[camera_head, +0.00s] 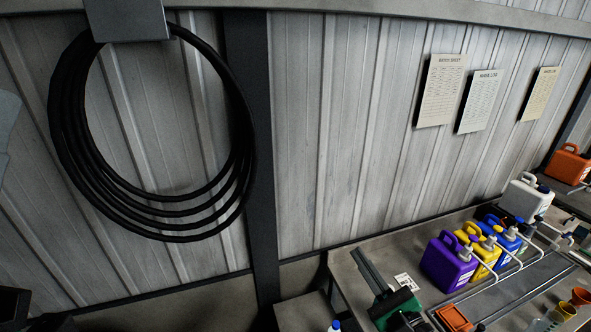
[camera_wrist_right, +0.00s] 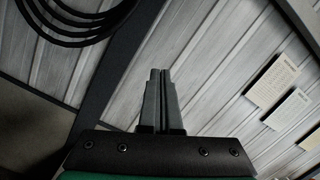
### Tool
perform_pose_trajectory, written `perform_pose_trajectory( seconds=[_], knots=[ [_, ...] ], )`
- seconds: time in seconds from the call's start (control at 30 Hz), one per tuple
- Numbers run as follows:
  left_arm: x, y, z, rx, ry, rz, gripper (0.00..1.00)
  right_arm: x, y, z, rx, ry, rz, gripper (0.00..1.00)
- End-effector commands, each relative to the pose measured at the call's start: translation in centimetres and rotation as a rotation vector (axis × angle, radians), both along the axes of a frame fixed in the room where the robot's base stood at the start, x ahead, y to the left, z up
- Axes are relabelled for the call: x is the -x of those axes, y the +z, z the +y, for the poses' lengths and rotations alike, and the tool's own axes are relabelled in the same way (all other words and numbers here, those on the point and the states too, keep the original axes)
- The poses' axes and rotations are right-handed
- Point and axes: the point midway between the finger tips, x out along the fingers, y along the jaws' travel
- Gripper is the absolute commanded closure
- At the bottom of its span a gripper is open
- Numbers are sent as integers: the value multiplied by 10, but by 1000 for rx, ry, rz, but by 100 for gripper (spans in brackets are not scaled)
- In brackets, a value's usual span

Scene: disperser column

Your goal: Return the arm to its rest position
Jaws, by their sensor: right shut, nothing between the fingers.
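My right gripper (camera_head: 357,253) shows at the lower middle right of the head view, with a green body and grey fingers pointing up and left. In the right wrist view its fingers (camera_wrist_right: 157,74) are together, with nothing between them. They point toward the corrugated wall and appear clear of everything. My left gripper does not show in the head view.
A bench (camera_head: 345,285) at the lower right carries a purple jug (camera_head: 447,265), a yellow jug (camera_head: 486,254), a blue jug (camera_head: 507,243) and a white jug (camera_head: 528,198). A black hose coil (camera_head: 68,130) hangs on the wall beside a dark post (camera_head: 258,190).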

Motion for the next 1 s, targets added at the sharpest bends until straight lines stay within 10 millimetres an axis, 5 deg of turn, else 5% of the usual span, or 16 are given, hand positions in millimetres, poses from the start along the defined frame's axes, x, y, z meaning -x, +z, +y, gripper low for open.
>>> perform_pose_trajectory(
  seconds=[0.03, 0.2, 0.4, 0.53, 0.7, 1.0],
  knots=[
    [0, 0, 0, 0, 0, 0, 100, 5, 48, 5, 104, -19, -122, 100],
    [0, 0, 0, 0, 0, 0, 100, 50, 193, 13, 590, -224, -550, 100],
    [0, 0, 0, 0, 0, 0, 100, 156, 326, -8, 1352, -831, -938, 100],
    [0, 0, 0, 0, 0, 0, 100, 198, 347, -34, 1853, -1208, -887, 100],
    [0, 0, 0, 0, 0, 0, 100, 198, 343, -45, 2267, -1350, -762, 100],
    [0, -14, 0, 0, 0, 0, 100, 197, 328, -44, 2355, -1372, -747, 100]
  ],
)
